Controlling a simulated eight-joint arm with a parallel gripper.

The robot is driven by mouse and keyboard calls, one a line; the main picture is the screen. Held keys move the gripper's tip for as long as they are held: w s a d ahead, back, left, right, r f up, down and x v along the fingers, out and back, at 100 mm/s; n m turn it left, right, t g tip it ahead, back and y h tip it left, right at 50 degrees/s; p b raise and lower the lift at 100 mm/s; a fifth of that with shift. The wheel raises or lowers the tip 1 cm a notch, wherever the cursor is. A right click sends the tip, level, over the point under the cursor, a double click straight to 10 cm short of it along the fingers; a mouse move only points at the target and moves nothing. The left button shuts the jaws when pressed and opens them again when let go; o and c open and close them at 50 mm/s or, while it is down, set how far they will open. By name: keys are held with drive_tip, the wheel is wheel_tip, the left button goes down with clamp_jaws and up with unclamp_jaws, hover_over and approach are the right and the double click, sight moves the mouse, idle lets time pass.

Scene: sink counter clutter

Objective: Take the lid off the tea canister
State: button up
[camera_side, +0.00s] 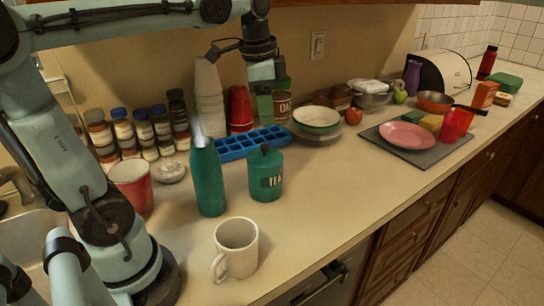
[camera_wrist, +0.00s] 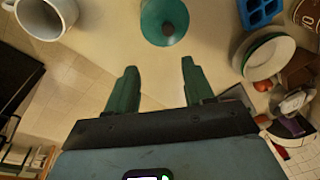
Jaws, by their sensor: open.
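The tea canister (camera_side: 266,182) is teal with a dark label reading TEA and stands upright on the counter. Its lid (camera_side: 265,156) with a small dark knob sits on top. In the wrist view the round lid (camera_wrist: 160,15) and its knob show from above at the top edge, beyond the fingertips. My gripper (camera_side: 273,97) is above and apart from the canister, pointing down. Its green fingers (camera_wrist: 158,82) are spread, with only bare counter between them.
A teal bottle (camera_side: 207,180) stands close left of the canister, and a white mug (camera_side: 236,247) stands in front. A blue ice tray (camera_side: 240,146) lies just behind. Stacked bowls (camera_side: 316,119) and an OATS canister (camera_side: 283,107) are behind right. Counter right of the canister is clear.

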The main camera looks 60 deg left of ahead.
sight(265, 145)
drive_tip(key=shift+w+a+f+m+g, duration=0.3)
drive_tip(key=shift+a+f+m, duration=0.15)
drive_tip(key=shift+f, duration=1.2)
drive_tip(key=shift+w+a+f+m+g, duration=0.15)
drive_tip(key=shift+a+f+m+g, duration=0.25)
drive_tip(key=shift+f, duration=1.3)
drive_tip(key=shift+w+a+f+m+g, duration=0.3)
drive_tip(key=shift+a+f, duration=0.2)
drive_tip(key=shift+f, duration=1.15)
drive_tip(key=shift+c, duration=0.4)
clamp_jaws()
